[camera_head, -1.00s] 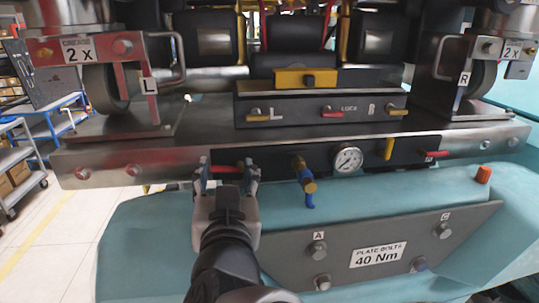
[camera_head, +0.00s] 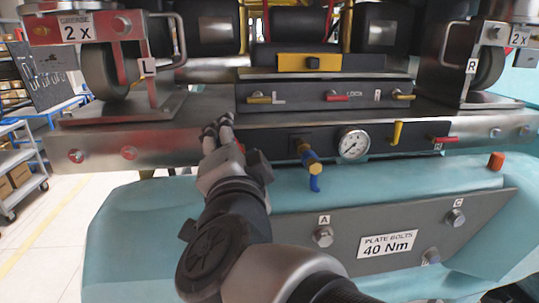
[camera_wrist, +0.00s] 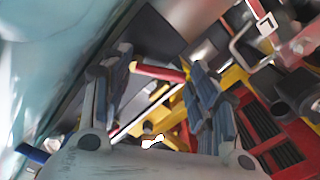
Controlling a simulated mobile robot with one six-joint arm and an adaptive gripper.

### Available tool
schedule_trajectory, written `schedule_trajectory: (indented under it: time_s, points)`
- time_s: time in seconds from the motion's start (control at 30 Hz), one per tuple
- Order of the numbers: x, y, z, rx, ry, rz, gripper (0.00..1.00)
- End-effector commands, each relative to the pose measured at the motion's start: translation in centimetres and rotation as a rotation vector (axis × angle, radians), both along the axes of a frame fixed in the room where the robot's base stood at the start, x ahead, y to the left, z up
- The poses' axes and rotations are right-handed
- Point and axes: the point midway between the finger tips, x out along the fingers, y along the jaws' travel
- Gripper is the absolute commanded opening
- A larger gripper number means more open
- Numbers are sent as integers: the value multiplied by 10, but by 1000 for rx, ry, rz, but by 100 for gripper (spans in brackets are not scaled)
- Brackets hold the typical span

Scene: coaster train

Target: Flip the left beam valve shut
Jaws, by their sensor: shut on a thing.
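The left beam valve's red handle (camera_wrist: 158,72) shows in the wrist view between my finger pads, its end close to the left one. My gripper (camera_wrist: 162,80) is shut on this handle. In the head view my gripper (camera_head: 217,130) is at the left end of the dark valve panel (camera_head: 283,147). It is tilted up, with the fingertips near the beam's upper edge. There the wrist and hand hide the red handle, so its exact angle cannot be told.
Right along the panel are a brass valve with blue handle (camera_head: 312,165), a gauge (camera_head: 354,144), a yellow lever (camera_head: 397,133) and a red lever (camera_head: 444,140). Above is a lock block (camera_head: 300,98) with small levers. Below is a bolt plate (camera_head: 345,228).

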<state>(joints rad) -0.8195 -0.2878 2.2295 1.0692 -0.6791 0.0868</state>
Motion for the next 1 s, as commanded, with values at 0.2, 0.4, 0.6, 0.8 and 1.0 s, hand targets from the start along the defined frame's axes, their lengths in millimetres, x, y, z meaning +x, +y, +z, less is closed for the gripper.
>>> schedule_trajectory:
  time_s: [0.2,0.4,0.6,0.8,1.0]
  points:
    - [1,-6,2,197,42,-1,30]
    - [2,-9,3,345,78,0,30]
    - [3,-12,4,450,103,-1,30]
    - [3,-14,6,509,118,0,30]
    - [3,-14,6,530,123,0,30]
